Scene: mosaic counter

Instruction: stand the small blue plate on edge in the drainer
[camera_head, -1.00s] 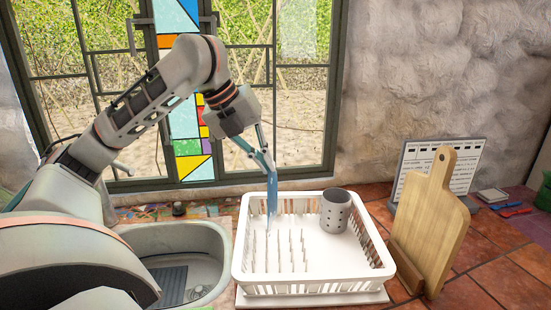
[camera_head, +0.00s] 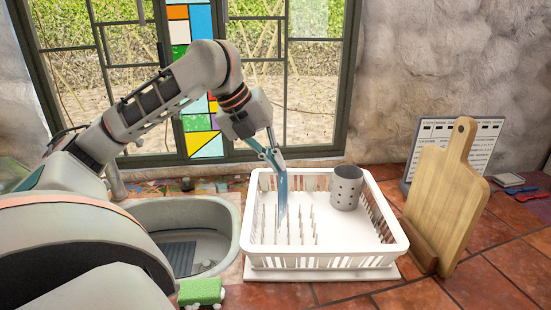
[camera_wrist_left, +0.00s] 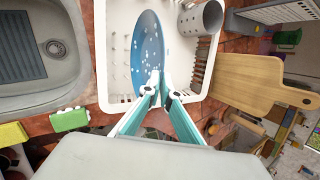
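The small blue plate (camera_head: 282,193) stands nearly upright, edge-on in the head view, inside the white drainer (camera_head: 330,262). Its lower part is among the drainer's thin pegs; I cannot tell whether its lower edge touches the bottom. My left gripper (camera_head: 272,158) is above it, with its fingers closed on the plate's upper rim. In the left wrist view the plate (camera_wrist_left: 148,45) shows as a narrow blue oval with light spots, reaching down to the fingertips (camera_wrist_left: 159,88). My right gripper is not in view.
A grey perforated cup (camera_head: 346,188) stands in the drainer's back right. A wooden cutting board (camera_head: 447,200) leans in a holder right of the drainer. The sink (camera_head: 190,215) is at the left, with a green sponge (camera_head: 202,291) near its front. The window is behind.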

